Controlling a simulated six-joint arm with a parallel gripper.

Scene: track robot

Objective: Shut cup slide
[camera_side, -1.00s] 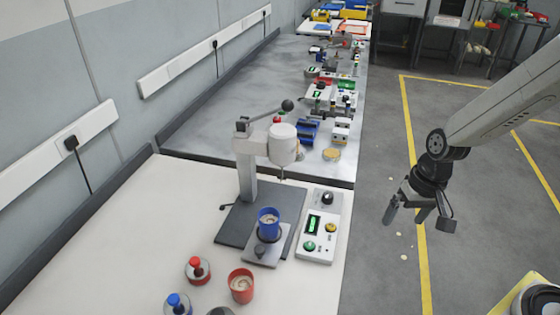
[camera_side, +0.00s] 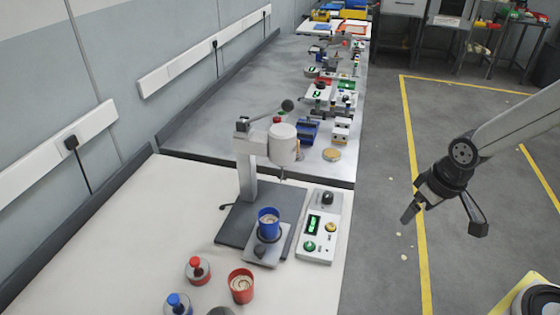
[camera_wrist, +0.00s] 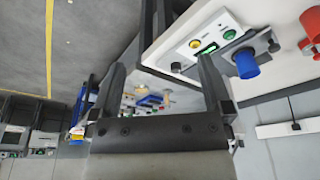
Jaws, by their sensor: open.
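The cup slide (camera_side: 266,252) is a grey plate with a dark knob at its front end. It sits at the front of the dark press base (camera_side: 236,226) and sticks out past its front edge. A blue cup (camera_side: 268,221) with pale contents stands upright on it, and also shows in the wrist view (camera_wrist: 246,66). The white press head (camera_side: 283,146) is above and behind the cup. My gripper (camera_side: 443,218) is open and empty, over the floor to the right of the bench, apart from the slide. Both fingers show in the wrist view (camera_wrist: 162,68).
A control box (camera_side: 318,228) with buttons and a green display stands right of the slide. A red cup (camera_side: 241,286), a red-topped container (camera_side: 198,270) and a blue-topped one (camera_side: 178,304) stand in front. The floor under my gripper is clear.

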